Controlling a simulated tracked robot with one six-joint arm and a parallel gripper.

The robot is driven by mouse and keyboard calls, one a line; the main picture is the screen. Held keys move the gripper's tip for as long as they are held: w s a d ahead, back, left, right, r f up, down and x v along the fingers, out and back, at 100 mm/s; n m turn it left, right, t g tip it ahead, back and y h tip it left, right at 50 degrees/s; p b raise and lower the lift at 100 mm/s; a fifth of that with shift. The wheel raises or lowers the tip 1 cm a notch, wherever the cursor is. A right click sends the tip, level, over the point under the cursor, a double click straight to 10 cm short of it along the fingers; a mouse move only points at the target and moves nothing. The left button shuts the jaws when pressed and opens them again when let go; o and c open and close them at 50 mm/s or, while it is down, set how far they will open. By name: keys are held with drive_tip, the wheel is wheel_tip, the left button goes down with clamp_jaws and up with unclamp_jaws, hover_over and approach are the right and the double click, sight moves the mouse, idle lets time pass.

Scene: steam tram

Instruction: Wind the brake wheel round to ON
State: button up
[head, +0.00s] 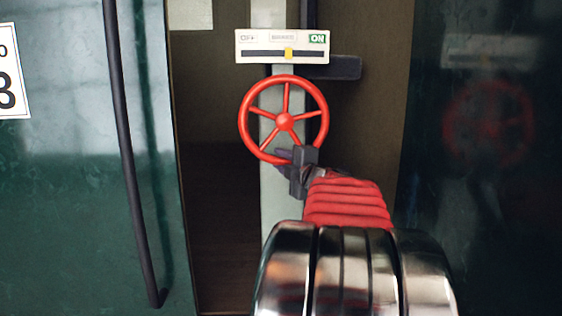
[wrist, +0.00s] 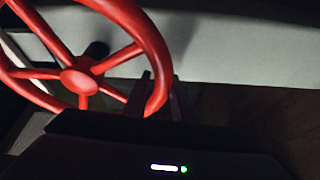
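The red brake wheel (head: 284,121) has several spokes and stands in front of a pale grey post. Above it, a white plate (head: 265,46) reads OFF at left and ON in green at right. Its yellow marker (head: 289,53) sits a little right of the middle of the dark slot, short of the ON label. My gripper (head: 295,157) is at the lower right of the wheel's rim. In the wrist view, the two dark fingers (wrist: 161,92) lie on either side of the red rim (wrist: 150,42), close against it. The head view does not show the fingertips clearly.
A dark green panel with a black handrail (head: 122,120) stands at the left. Another glossy green panel (head: 480,200) stands at the right and reflects the wheel. A dark bracket (head: 335,68) sticks out right below the plate. A dark recess lies behind the wheel.

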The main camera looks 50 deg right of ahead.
clamp_jaws()
drive_tip(key=shift+f, duration=0.15)
idle(0.4)
